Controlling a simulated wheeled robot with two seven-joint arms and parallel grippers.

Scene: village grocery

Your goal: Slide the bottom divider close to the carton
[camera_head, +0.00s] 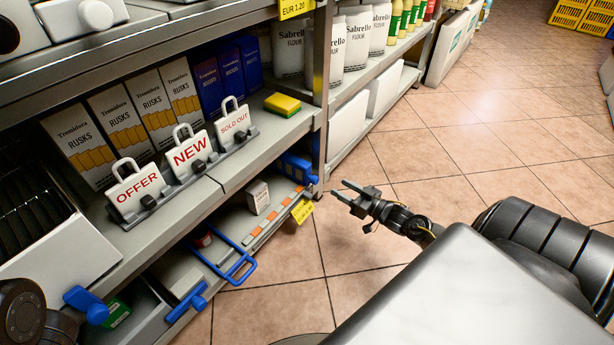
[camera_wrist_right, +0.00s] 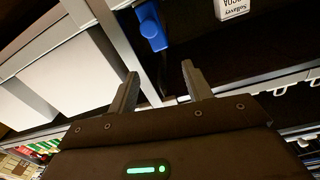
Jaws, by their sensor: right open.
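A small white and grey carton (camera_head: 258,196) stands on the bottom shelf. Part of it shows upside down at the top of the right wrist view (camera_wrist_right: 232,8). A blue divider (camera_head: 298,168) stands on the same shelf to the right of the carton, with a gap between them. Its blue end shows in the right wrist view (camera_wrist_right: 150,27). My right gripper (camera_head: 346,190) is open and empty, over the floor just outside the shelf near this divider. Its two fingers (camera_wrist_right: 160,76) point toward the shelf upright. My left gripper is not in view.
A blue wire frame (camera_head: 240,268) and other blue-handled dividers (camera_head: 190,302) stick out from the bottom shelf to the left. The shelf above holds rusks boxes (camera_head: 140,115), signs (camera_head: 190,155) and a yellow sponge (camera_head: 283,105). The tiled floor (camera_head: 430,150) is clear.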

